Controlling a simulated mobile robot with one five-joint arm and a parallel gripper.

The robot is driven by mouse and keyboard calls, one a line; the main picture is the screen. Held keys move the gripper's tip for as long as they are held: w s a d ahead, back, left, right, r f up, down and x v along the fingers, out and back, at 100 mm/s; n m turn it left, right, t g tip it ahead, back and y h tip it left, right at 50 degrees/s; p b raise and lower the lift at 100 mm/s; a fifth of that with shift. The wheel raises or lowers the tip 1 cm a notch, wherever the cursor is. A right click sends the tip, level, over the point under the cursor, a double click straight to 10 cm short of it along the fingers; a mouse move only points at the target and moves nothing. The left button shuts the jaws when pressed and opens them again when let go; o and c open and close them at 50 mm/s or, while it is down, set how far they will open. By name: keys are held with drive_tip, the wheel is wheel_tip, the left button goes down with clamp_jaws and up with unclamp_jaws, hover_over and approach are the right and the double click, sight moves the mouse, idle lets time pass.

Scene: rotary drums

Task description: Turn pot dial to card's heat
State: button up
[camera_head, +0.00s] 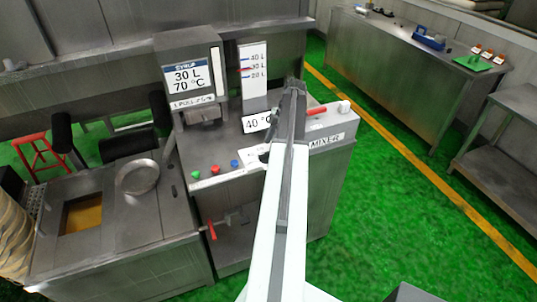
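The card (187,78) on the machine's upright panel reads "SYRUP 30 L 70 °C". A white display (256,122) on the mixer top reads "40 °C", its right end beside my arm. A white plate (251,158) with a dark mark lies below it, partly hidden by my arm; it may be the dial's face, but I cannot make out the dial. My arm reaches up across the mixer from the bottom. My gripper (291,92) is at its far end, over the mixer's back right; its fingers are too small and dark to read.
A level gauge (254,75) marked 40 L, 30 L and 20 L stands behind the display. Green, red and blue buttons (214,169) sit at the front left. A red lever (317,110) is right of my arm. A red-handled valve (211,230) projects in front. Green floor is clear at right.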

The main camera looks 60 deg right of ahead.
sight(267, 153)
drive_tip(key=b+x, duration=0.3)
drive_tip(key=x, duration=0.2)
drive_tip(key=shift+r, duration=0.1)
